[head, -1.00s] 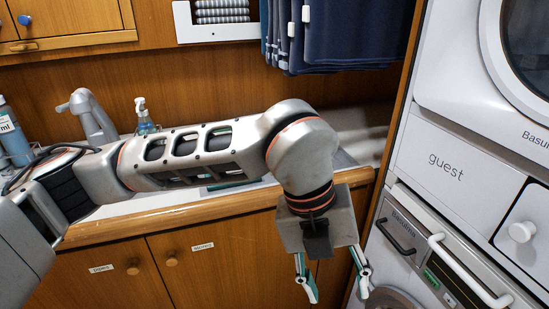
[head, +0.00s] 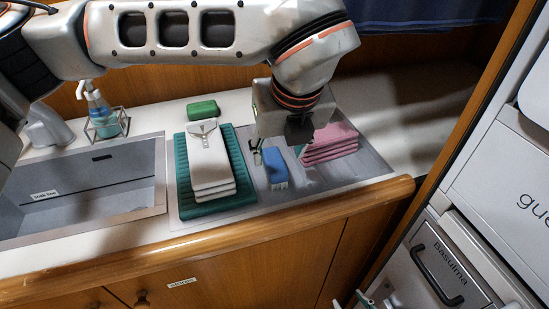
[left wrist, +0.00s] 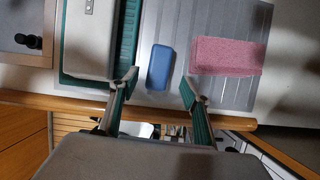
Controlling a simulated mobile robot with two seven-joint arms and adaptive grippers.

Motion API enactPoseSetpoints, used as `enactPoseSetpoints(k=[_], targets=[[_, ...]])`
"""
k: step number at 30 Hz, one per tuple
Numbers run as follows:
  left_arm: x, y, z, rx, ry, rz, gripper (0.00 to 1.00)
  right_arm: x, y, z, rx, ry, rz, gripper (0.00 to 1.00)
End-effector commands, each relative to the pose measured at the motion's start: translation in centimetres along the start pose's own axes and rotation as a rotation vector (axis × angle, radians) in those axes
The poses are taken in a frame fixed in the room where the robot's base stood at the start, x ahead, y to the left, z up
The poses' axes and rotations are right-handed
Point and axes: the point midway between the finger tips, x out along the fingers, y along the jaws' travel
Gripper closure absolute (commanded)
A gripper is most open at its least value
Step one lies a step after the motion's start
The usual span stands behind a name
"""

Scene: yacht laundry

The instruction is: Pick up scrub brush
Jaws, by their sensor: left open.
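The scrub brush (head: 275,168), blue-backed with pale bristles at its near end, lies on the grey metal drainboard between the green rack and the pink cloths. It also shows as a blue block in the left wrist view (left wrist: 159,66). My left gripper (head: 280,153) is open and empty, pointing down above the brush. In the left wrist view its fingertips (left wrist: 160,79) lie on either side of the brush's near part, apparently without contact. My right gripper (head: 350,301) shows only as fingertips at the bottom edge, apparently apart with nothing between them.
Folded white shirts (head: 209,165) lie on the green rack (head: 187,200), left of the brush. Folded pink cloths (head: 331,143) lie close on its right. A green sponge (head: 202,109) is behind. The sink (head: 80,188) is left; a wooden counter edge (head: 215,240) runs in front.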

Motion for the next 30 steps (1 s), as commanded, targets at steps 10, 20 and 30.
enactPoseSetpoints(k=[10,20,30], targets=[[4.3,0.2,0.1,0.0,0.005,0.001,0.53,-0.2,-0.3,0.2,0.001,-0.005,-0.004,0.6],[6.6,0.2,0.2,0.0,0.003,-0.001,0.53,0.0,0.0,-0.3,0.001,0.005,0.0,0.6],[6.6,0.2,0.2,0.0,0.003,0.0,0.96,0.0,0.1,-0.3,0.001,0.005,0.001,0.6]])
